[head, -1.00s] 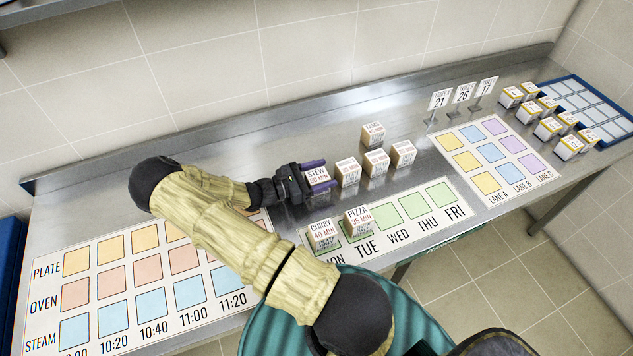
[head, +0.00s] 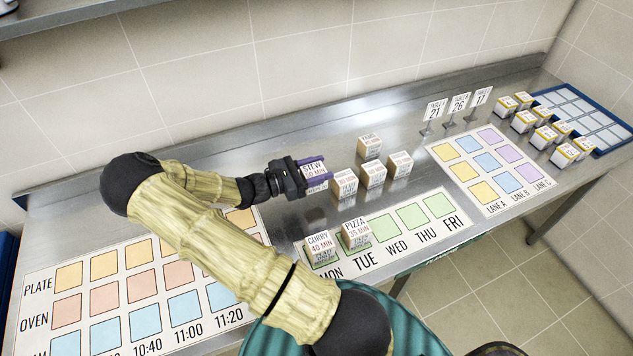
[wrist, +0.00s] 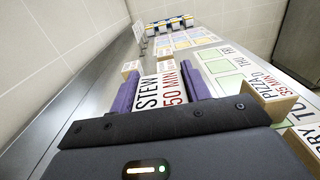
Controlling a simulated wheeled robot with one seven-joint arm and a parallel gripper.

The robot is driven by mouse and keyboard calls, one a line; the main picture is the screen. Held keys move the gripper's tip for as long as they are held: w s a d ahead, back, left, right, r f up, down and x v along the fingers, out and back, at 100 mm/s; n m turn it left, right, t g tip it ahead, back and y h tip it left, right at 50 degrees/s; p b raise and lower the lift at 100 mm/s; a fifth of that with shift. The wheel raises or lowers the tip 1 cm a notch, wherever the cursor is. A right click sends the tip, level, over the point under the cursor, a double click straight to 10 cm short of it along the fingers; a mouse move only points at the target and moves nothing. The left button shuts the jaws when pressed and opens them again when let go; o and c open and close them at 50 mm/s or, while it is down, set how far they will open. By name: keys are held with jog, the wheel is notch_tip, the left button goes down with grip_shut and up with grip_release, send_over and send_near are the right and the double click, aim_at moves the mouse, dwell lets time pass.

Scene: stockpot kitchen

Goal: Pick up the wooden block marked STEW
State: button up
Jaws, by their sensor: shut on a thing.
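The wooden block marked STEW (head: 313,169) is between the purple fingers of my gripper (head: 315,172), left of the other loose blocks. In the wrist view the STEW block (wrist: 160,90) shows its label, with a finger against each side, and my gripper (wrist: 160,88) is shut on it. In the head view the block appears tilted and raised a little off the steel counter (head: 290,130). Its underside is partly hidden by the gripper.
Loose wooden blocks stand just right of my gripper, one nearest (head: 344,184) and another farther back (head: 369,146). The CURRY block (head: 321,249) and PIZZA block (head: 355,235) stand on the day board (head: 440,229). Number signs (head: 457,103) stand at the back right.

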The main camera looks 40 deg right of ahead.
jog(key=shift+r, duration=1.4)
